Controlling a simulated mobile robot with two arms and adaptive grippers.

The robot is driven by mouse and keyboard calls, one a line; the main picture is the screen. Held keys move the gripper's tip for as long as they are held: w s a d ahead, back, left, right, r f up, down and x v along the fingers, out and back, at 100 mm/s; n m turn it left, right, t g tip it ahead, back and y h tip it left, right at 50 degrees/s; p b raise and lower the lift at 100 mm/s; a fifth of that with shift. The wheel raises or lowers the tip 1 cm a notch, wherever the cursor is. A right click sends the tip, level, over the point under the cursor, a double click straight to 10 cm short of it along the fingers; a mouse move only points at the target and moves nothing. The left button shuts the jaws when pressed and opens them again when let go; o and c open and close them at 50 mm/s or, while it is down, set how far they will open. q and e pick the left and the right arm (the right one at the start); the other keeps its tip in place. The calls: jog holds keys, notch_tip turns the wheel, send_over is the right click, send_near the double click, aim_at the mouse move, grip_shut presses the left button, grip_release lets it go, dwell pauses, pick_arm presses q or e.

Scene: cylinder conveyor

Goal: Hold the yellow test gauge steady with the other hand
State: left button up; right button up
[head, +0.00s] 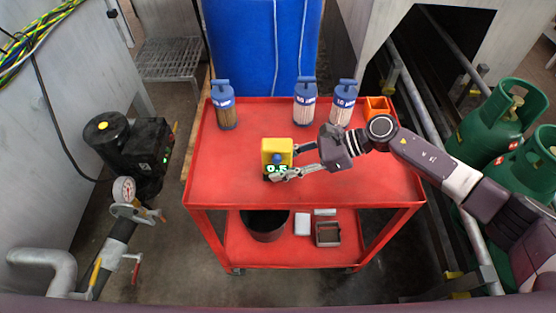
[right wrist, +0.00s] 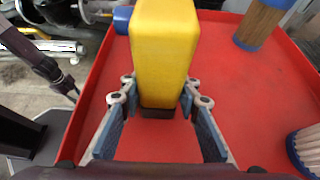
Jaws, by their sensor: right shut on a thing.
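The yellow test gauge (head: 277,150) is upright at the middle of the red cart's top tray, with a blue round part and a lit "0.5" on its front. My right gripper (head: 304,160) reaches it from the right and is shut on it. In the right wrist view, the fingers (right wrist: 158,95) lie on both sides of the gauge's yellow body (right wrist: 165,50), near its dark base. I cannot tell if the base touches the tray. My left gripper (right wrist: 67,86) shows small at the left of the right wrist view, its fingers unclear; it is outside the head view.
The red cart's tray (head: 235,175) has raised edges. Blue-capped cylinders (head: 224,104) and an orange box (head: 377,107) stand along its back. A blue barrel (head: 245,50) is behind. Pipes and a dial gauge (head: 124,190) are at left, green gas bottles (head: 500,120) at right.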

pick_arm(q)
grip_shut()
dwell(1.1)
